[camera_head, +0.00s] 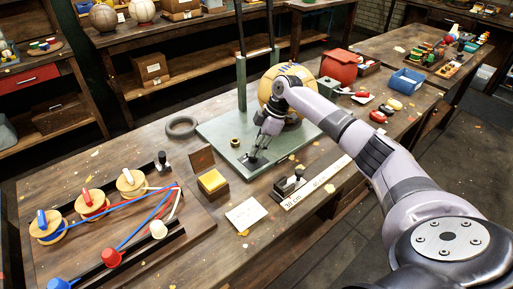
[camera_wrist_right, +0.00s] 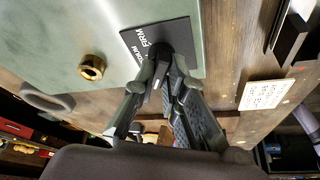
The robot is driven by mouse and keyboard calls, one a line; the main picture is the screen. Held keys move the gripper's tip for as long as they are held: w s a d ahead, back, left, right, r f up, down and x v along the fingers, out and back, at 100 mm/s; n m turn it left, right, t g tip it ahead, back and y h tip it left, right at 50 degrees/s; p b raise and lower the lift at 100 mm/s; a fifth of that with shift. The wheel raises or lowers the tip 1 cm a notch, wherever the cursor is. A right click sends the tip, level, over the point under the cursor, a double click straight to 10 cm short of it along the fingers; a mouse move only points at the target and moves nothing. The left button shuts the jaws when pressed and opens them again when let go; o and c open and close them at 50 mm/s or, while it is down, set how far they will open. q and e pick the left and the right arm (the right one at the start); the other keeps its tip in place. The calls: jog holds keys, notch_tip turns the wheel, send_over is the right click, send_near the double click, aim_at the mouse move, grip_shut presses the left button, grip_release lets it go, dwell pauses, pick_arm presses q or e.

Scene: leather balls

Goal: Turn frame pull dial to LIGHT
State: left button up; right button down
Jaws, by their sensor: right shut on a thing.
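The dial (camera_wrist_right: 158,48) is black and sits on a dark label plate (camera_wrist_right: 182,30) on the green base of the frame (camera_head: 210,130). The plate reads FIRM and, partly, what looks like MEDIUM; the word LIGHT cannot be seen. My right gripper (camera_head: 257,150) reaches down to the dial near the front of the base. In the right wrist view, the right gripper (camera_wrist_right: 164,68) has its fingertips closed around the dial's grip, which they partly hide. The dial's exact pointer direction is hard to tell. My left gripper is not in view.
A brass ring (camera_wrist_right: 91,67) lies on the base left of the dial. A yellow ball (camera_head: 270,88) is behind my right arm. Spools with cords (camera_head: 92,203) stand at left.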

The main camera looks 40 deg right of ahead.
jog(key=c, duration=1.6)
grip_release()
jog(key=shift+c, duration=0.2)
jog(key=shift+r, duration=0.1)
jog(key=v, duration=1.2)
